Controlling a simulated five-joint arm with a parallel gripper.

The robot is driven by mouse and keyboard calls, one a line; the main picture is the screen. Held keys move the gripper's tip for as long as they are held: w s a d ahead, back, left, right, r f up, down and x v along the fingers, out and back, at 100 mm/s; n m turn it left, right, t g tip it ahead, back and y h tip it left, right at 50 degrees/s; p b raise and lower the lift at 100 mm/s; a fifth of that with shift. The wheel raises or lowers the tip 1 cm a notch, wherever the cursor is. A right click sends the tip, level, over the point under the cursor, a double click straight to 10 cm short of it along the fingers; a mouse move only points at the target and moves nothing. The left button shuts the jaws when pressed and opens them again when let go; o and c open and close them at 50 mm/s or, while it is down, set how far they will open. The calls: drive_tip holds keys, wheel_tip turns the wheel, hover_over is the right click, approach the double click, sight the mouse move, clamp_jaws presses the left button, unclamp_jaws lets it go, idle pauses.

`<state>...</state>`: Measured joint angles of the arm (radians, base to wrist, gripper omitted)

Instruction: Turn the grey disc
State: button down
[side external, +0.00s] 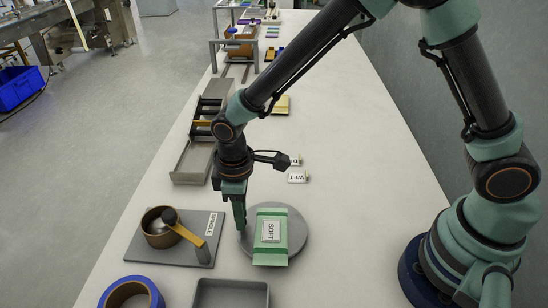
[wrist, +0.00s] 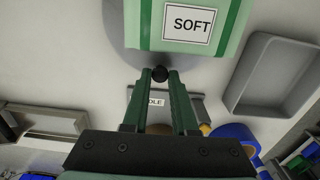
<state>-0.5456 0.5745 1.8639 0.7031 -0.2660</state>
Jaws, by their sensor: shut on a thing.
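The grey disc (side external: 298,228) lies flat on the white table, below the arm. A green block labelled SOFT (side external: 269,252) sits on it and covers its middle. The block also fills the top of the wrist view (wrist: 222,40). My gripper (side external: 240,228) points down at the left edge of the disc. In the wrist view its fingertips (wrist: 160,74) are shut on a small black knob (wrist: 160,73) beside the green block. The fingers hide how the knob joins the disc.
A grey plate (side external: 196,256) with a brass pot (side external: 157,236) and its handle stands left of the disc. A grey tray (side external: 232,283) and a blue tape roll (side external: 107,298) are in front. Small label cards (side external: 297,178) lie behind. The table right of the disc is clear.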

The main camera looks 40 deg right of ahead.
sight(271, 248)
drive_tip(key=shift+s+a+n, duration=0.1)
drive_tip(key=shift+s+n, duration=0.05)
drive_tip(key=shift+n, duration=0.25)
drive_tip(key=shift+s+a+n, duration=0.3)
drive_tip(key=shift+s+n, duration=0.2)
drive_tip(key=shift+n, duration=0.5)
drive_tip(key=shift+s+a+n, duration=0.25)
drive_tip(key=shift+s+n, duration=0.2)
drive_tip(key=shift+n, duration=0.55)
drive_tip(key=shift+s+a+n, duration=0.1)
drive_tip(key=shift+s+n, duration=0.5)
drive_tip(key=shift+n, duration=0.5)
drive_tip(key=shift+s+a+n, duration=0.1)
drive_tip(key=shift+s+n, duration=0.45)
drive_tip(key=shift+n, duration=0.55)
drive_tip(key=shift+s+d+n, duration=0.15)
drive_tip(key=shift+s+n, duration=0.5)
drive_tip(key=shift+n, duration=0.5)
drive_tip(key=shift+s+d+n, duration=0.15)
drive_tip(key=shift+s+n, duration=0.45)
drive_tip(key=shift+n, duration=0.55)
drive_tip(key=shift+s+d+n, duration=0.35)
drive_tip(key=shift+s+n, duration=0.1)
drive_tip(key=shift+n, duration=0.6)
drive_tip(key=shift+s+d+n, duration=0.3)
drive_tip(key=shift+s+n, duration=0.1)
drive_tip(key=shift+n, duration=0.65)
drive_tip(key=shift+s+n, duration=0.1)
drive_tip(key=shift+n, duration=0.2)
